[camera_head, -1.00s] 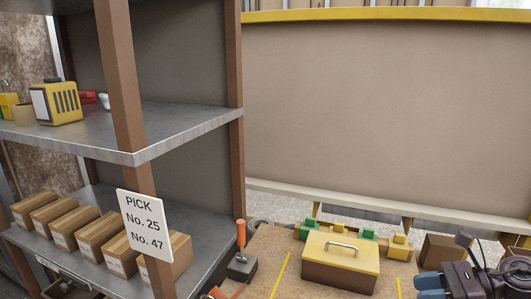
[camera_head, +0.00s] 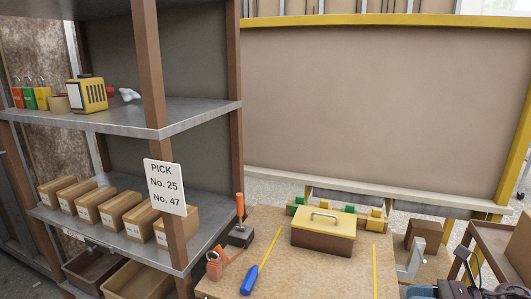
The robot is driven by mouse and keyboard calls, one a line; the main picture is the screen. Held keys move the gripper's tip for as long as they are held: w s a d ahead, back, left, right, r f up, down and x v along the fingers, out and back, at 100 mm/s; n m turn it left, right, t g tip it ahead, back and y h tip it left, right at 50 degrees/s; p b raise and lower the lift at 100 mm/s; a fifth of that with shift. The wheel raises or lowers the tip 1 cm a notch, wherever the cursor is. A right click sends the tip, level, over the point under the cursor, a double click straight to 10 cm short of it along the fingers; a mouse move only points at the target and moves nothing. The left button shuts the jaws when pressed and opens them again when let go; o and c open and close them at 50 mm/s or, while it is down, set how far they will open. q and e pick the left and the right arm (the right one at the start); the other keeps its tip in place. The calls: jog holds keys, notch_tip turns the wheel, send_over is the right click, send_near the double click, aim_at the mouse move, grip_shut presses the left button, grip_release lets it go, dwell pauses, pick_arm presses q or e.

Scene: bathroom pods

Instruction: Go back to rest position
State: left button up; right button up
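Neither gripper's fingers can be made out in the head view. A dark part with black cables shows at the bottom right edge, with a bluish-grey part beside it; these look like part of my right arm, cut off by the frame. My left arm does not show. Nothing is seen held.
A workbench (camera_head: 330,275) holds a yellow-lidded brown toolbox (camera_head: 322,232), a blue screwdriver (camera_head: 250,279) and an orange-handled tool (camera_head: 240,222). At left, a metal shelf (camera_head: 190,118) holds several cardboard boxes (camera_head: 88,207) and bears a PICK sign (camera_head: 165,187). A brown stand (camera_head: 500,250) is at right.

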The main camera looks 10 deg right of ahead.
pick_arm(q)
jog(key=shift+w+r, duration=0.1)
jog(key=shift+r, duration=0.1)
pick_arm(e)
jog(key=s+a+f+n+t+h, duration=0.1)
jog(key=s+a+f+n+h, duration=0.3)
jog(key=f+n, duration=0.7)
jog(key=s+a+f+n+t+h, duration=0.2)
jog(key=s+a+f+n+h, duration=0.1)
jog(key=s+f+n+h, duration=0.6)
jog(key=s+f+n, duration=0.1)
jog(key=s+n, duration=0.3)
jog(key=n, duration=0.4)
jog(key=shift+s+a+f, duration=0.2)
jog(key=shift+a+f, duration=0.2)
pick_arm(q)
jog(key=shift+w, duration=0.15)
pick_arm(e)
jog(key=shift+n, duration=0.3)
